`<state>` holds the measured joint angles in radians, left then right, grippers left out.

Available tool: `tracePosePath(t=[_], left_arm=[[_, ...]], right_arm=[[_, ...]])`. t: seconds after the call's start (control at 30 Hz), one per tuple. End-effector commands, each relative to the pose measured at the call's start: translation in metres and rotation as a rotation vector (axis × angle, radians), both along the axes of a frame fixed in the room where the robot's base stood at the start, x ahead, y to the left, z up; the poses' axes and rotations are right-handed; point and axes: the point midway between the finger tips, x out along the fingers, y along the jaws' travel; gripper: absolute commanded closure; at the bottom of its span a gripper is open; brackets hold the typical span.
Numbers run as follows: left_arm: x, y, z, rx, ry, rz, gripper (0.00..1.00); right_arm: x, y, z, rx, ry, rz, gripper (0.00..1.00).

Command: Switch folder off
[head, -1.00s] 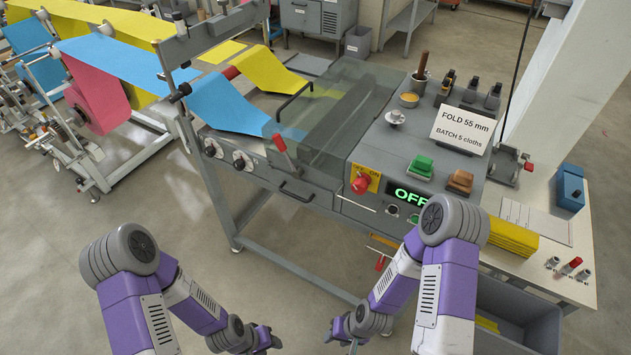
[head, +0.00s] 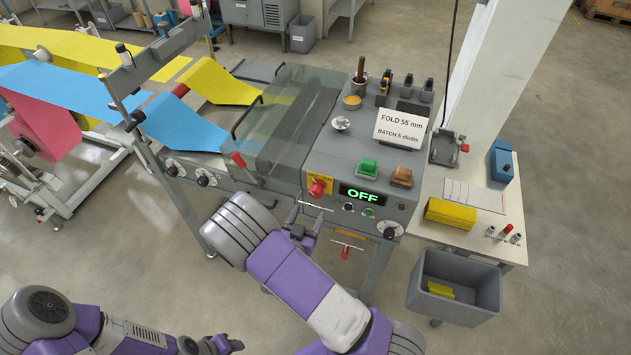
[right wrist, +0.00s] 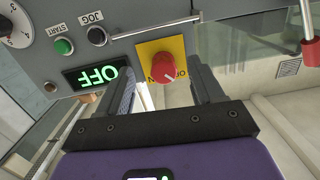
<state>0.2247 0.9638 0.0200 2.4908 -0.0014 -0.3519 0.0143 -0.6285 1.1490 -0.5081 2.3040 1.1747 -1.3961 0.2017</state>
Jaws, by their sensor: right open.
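The folder (head: 345,150) is a grey machine with a clear cover. Its lit green display (head: 362,194) reads OFF, and shows upside down in the right wrist view (right wrist: 90,76). Left of the display, a red knob (head: 317,188) sits on a yellow plate (head: 325,178). In the right wrist view the knob (right wrist: 164,70) has a white mark; the plate's lettering is partly hidden. My right gripper (head: 306,218) is open and empty just below and in front of the knob; its fingers (right wrist: 167,84) stand either side of it, apart from it. My left gripper (head: 222,345) is low at the left, its jaws unclear.
A START button (right wrist: 63,46) and a JOG button (right wrist: 97,36) sit near the display. A red-handled lever (head: 238,160) is left of the knob. The floor at front left is open.

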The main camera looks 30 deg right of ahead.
Motion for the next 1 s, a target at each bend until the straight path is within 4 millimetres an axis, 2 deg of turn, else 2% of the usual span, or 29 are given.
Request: tracePosePath(t=[0.03, 0.17, 0.6, 0.97, 1.0], left_arm=[[0.0, 0.0, 0.005, 0.0, 0.0, 0.0, 0.57], [0.0, 0.0, 0.007, 0.0, 0.0, 0.0, 0.57], [0.0, 0.0, 0.018, 0.0, 0.0, 0.0, 0.57], [0.0, 0.0, 0.019, 0.0, 0.0, 0.0, 0.57], [0.0, 0.0, 0.019, 0.0, 0.0, 0.0, 0.57]], right_arm=[[0.001, 0.002, 0.016, -0.029, -0.038, -0.007, 0.33], [0.004, -0.004, 0.029, -0.062, -0.082, -0.025, 0.33], [0.044, -0.051, 0.028, -0.059, -0.08, -0.026, 0.33], [0.049, -0.056, 0.027, -0.059, -0.079, -0.024, 0.33], [0.049, -0.056, 0.027, -0.059, -0.079, -0.024, 0.36]])
